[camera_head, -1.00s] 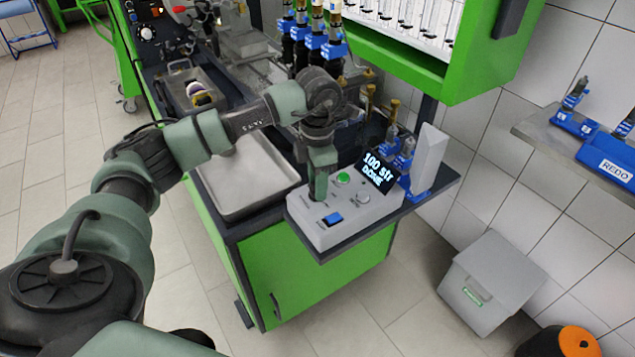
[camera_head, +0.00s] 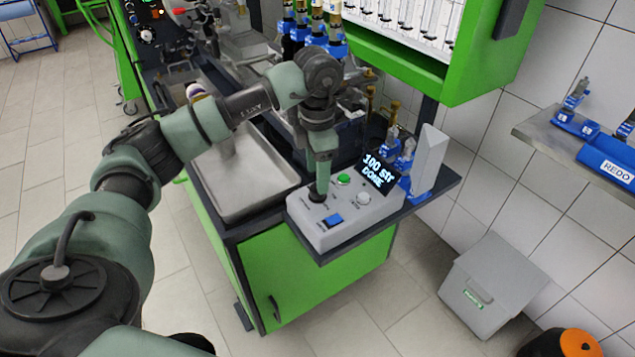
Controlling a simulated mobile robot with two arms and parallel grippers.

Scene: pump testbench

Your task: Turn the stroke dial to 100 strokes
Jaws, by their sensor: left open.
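The grey control box (camera_head: 376,212) sits on the dark corner shelf of the green bench. Its tilted black display (camera_head: 379,172) reads "100 str DONE". The dark stroke dial (camera_head: 317,197) is on the box's far left part, mostly hidden by my left gripper. My left gripper (camera_head: 321,186) points down directly over the dial. Its fingers are seen edge-on, so the gap between them and any contact with the dial cannot be made out. A green button (camera_head: 343,180), a pale round knob (camera_head: 363,199) and a blue switch (camera_head: 333,220) are also on the box. My right gripper is out of view.
A grey metal tray (camera_head: 240,177) lies left of the box. Blue-based fittings and a pale upright block (camera_head: 429,160) stand just right of the display. Blue-collared injectors (camera_head: 313,40) rise behind my wrist. A grey bin (camera_head: 492,285) stands on the floor at right.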

